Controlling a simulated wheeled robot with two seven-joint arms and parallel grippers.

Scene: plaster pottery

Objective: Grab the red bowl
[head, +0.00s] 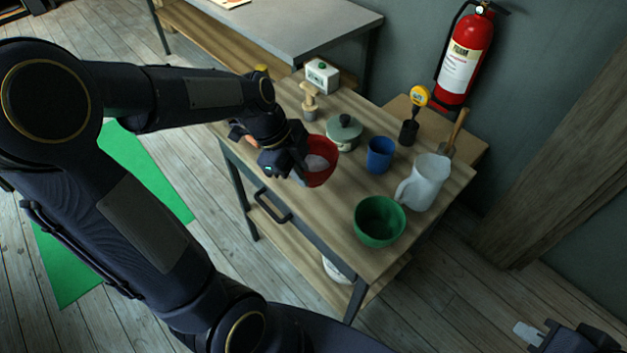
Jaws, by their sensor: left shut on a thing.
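The red bowl (325,172) is on the left part of the wooden table, with something pale inside it. My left gripper (297,167) is at the bowl's left side and is shut on it. The gripper and wrist cover the left part of the bowl, and the fingertips are hard to make out. I cannot tell whether the bowl touches the table. My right gripper (567,340) shows only partly at the bottom right corner, far from the table.
Near the bowl stand a lidded green pot (344,134), a blue cup (380,155), a white pitcher (424,184) and a green bowl (379,222). A wooden-handled tool (310,103) and a white timer box (322,75) stand behind. Bare tabletop lies in front of the red bowl.

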